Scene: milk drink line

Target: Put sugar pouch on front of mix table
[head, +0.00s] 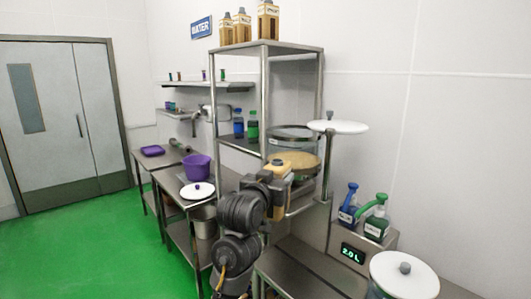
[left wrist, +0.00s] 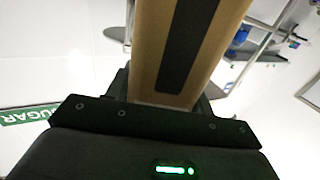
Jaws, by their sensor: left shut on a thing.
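My left gripper (head: 272,184) is shut on the tan sugar pouch (head: 279,167), in front of the steel rack. In the left wrist view the pouch (left wrist: 150,40) rises between the fingers, with a dark stripe down its face. The arm and gripper hide part of it in the head view. A steel table (head: 300,268) stands at the front right. Another steel table (head: 172,180), with a purple bowl (head: 196,167) on it, stands further back. Which one is the mix table is not marked. My right gripper is not in view.
The steel rack (head: 265,95) holds several cartons on top. A measuring unit (head: 352,254) reading 2.0 L, blue (head: 348,208) and green (head: 376,222) bottles, and a white-lidded container (head: 404,276) stand at the right. A green SUGAR sign (left wrist: 30,115) shows in the wrist view. Green floor is clear at left.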

